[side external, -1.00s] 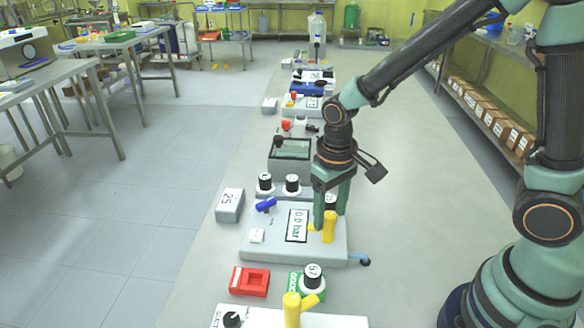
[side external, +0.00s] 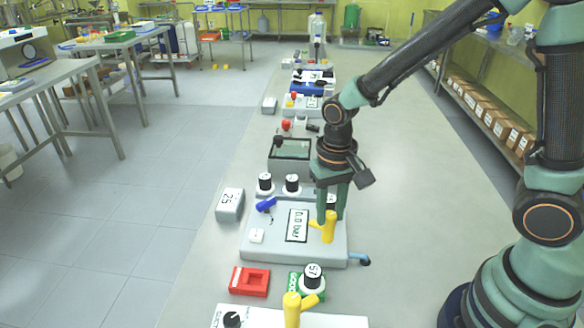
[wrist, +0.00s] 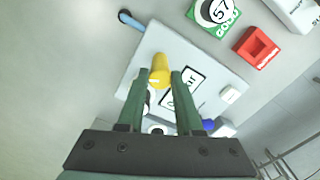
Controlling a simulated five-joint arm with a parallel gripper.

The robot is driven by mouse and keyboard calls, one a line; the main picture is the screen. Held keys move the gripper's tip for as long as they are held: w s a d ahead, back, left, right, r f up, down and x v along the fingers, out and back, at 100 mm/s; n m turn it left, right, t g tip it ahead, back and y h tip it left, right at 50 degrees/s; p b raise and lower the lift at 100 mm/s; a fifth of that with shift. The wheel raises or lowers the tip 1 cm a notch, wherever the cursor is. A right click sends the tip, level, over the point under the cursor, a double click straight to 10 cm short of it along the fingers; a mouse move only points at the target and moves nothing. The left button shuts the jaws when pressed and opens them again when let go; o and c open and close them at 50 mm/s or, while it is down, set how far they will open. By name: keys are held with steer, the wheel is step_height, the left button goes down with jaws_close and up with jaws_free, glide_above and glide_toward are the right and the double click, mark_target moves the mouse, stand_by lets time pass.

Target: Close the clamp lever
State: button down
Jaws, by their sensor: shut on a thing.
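A yellow lever (side external: 328,229) stands on the right of a light grey panel (side external: 272,238) with a "0.0 bar" display (side external: 297,225). My gripper (side external: 331,212) points down at it. In the wrist view the yellow lever (wrist: 159,66) lies between the two green fingers of my gripper (wrist: 160,76), which are shut on it. The fingers partly hide the lever's upper end in the side view. A blue lever (side external: 266,204) sits tilted at the panel's back left. I cannot tell from the labels which lever is the clamp.
A grey block (side external: 230,204) marked 25 is at the left. A red block (side external: 249,281) and a second yellow lever (side external: 292,309) are in front.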

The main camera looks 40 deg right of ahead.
mark_target(330, 214)
steer(key=m, duration=1.3)
steer(key=shift+m, duration=0.4)
stand_by(0.4)
steer(key=c, duration=0.6)
jaws_free()
step_height(330, 214, up, 12)
steer(key=shift+r, duration=0.1)
steer(key=shift+d, duration=0.1)
